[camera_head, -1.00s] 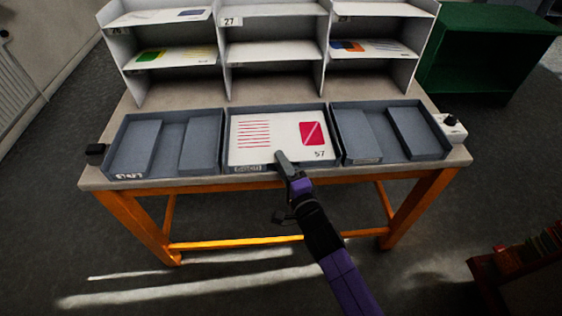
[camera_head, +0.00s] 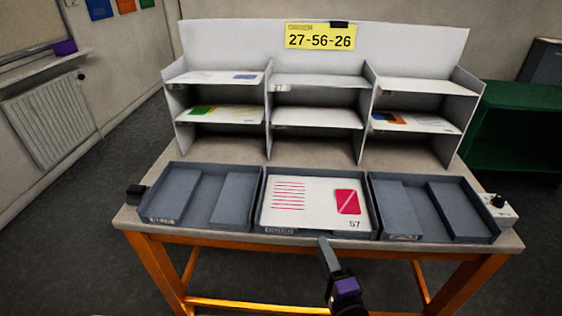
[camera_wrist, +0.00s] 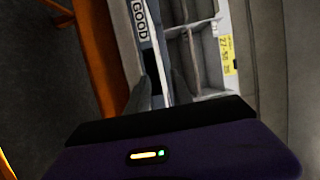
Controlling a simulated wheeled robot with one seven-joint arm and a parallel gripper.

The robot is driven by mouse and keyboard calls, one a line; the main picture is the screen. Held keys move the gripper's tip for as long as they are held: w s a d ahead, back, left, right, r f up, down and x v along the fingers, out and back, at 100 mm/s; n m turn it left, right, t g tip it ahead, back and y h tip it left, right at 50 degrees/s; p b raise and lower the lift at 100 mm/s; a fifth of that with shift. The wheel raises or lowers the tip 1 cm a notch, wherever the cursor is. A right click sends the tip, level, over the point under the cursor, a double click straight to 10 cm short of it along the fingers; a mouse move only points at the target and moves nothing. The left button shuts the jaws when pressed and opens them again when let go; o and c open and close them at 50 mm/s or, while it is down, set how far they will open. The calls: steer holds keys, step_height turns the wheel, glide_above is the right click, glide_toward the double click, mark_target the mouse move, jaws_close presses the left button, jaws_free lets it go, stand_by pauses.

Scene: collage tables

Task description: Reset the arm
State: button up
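My gripper (camera_head: 328,258) is in front of the table's front edge, just below the middle tray in the head view. A white sheet (camera_head: 318,207) with red lines, a red block and the number 57 lies in the middle grey tray (camera_head: 282,232), apart from my gripper.
Grey trays stand at left (camera_head: 160,219) and right (camera_head: 482,238) on the table (camera_head: 225,242). Behind them is a white shelf unit (camera_head: 268,120) holding several sheets, with a yellow sign (camera_head: 320,37) reading 27-56-26. A green cabinet (camera_head: 500,155) stands at right and a radiator (camera_head: 50,120) at left.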

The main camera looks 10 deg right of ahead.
steer(key=s+r+n+g+p, duration=0.1)
steer(key=s+r+n, duration=0.2)
steer(key=s, duration=0.9)
steer(key=s+r+n+g+p, duration=0.1)
steer(key=s+r+n, duration=0.3)
steer(key=s+n, duration=0.5)
steer(key=s+r+n+g+p, duration=0.1)
steer(key=s+r+n, duration=0.2)
steer(key=s, duration=1.2)
steer(key=n, duration=0.3)
steer(key=shift+s+a+r, duration=0.15)
steer(key=shift+s+r, duration=0.2)
steer(key=shift+s, duration=0.05)
